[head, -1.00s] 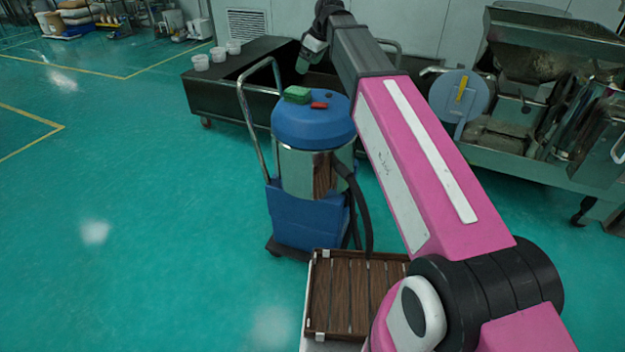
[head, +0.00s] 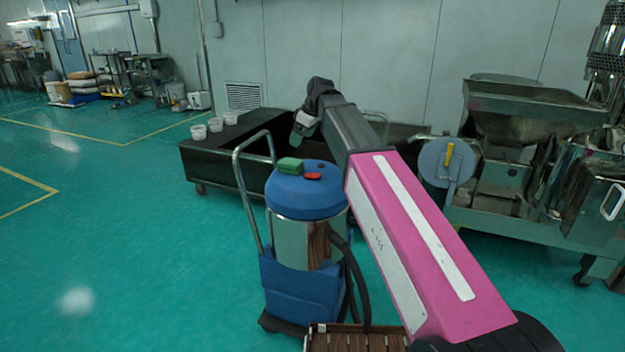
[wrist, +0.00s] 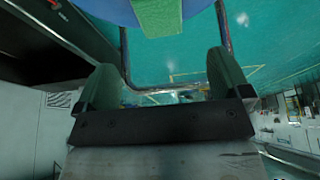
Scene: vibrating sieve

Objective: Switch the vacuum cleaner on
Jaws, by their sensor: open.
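The vacuum cleaner (head: 307,246) stands upright in the middle of the head view, with a blue lid (head: 290,203), a metal drum and a blue wheeled base. A green block (head: 290,165), a red switch (head: 313,177) and a small dark knob (head: 321,167) are on the lid. My gripper (head: 299,137) is above and behind the lid, apart from it. In the wrist view my gripper (wrist: 163,80) is open and empty between its green fingers.
The cleaner's metal handle (head: 242,190) rises at its left. A black trough cart (head: 225,165) with several white cups stands behind it. A steel machine (head: 525,170) stands at right, and a slatted wooden tray (head: 350,340) is at the bottom. The green floor at left is clear.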

